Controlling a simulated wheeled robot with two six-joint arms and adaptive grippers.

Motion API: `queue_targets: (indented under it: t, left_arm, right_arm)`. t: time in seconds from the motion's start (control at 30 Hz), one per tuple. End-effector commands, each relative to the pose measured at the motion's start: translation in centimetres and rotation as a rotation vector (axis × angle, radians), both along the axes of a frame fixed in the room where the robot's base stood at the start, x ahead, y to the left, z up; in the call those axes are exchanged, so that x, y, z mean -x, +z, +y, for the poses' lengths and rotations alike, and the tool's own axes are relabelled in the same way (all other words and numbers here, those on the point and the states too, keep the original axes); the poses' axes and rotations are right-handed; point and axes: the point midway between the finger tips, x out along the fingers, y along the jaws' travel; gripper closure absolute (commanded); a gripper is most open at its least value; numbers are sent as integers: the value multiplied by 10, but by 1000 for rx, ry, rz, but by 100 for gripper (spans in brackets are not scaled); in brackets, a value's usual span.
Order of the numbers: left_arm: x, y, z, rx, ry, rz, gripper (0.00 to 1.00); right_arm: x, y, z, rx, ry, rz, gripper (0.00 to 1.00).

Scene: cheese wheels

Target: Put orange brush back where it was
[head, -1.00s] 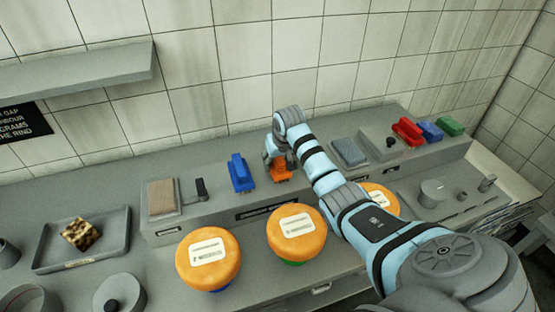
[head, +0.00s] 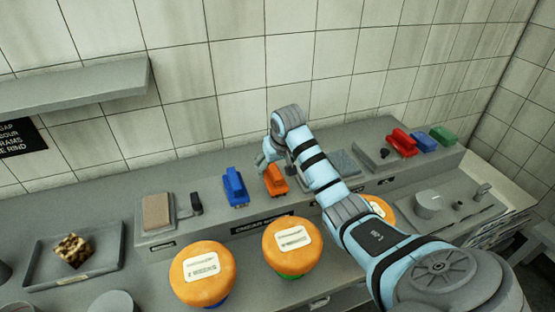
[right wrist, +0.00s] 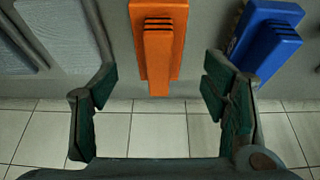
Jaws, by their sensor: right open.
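The orange brush (head: 275,181) rests on the raised grey shelf, just right of a blue brush (head: 234,187). My right gripper (head: 268,161) is open and empty, just above and behind the orange brush in the head view. In the right wrist view the orange brush (right wrist: 160,45) lies ahead of the spread fingertips, centred between them and clear of both. The blue brush (right wrist: 266,42) is beyond the right-hand finger there. My left gripper is not in view.
A tan pad (head: 157,210) and a grey pad (head: 345,164) lie on the shelf. Red (head: 401,142), blue (head: 424,141) and green (head: 443,135) brushes stand at its right end. Orange-topped cheese wheels (head: 203,272) stand in front. A tray (head: 110,262) is at left.

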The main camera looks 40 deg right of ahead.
Motion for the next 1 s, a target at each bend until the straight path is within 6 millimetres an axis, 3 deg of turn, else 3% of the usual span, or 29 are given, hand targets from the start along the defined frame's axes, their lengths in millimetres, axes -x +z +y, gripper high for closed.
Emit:
queue_targets:
  t: [0.1,0.3,1.0]
  left_arm:
    - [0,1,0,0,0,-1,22]
    - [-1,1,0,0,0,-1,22]
    - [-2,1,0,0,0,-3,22]
  right_arm:
    - [12,32,4,2,1,-6,32]
    - [24,61,9,1,1,-2,32]
    - [25,63,10,0,1,0,32]
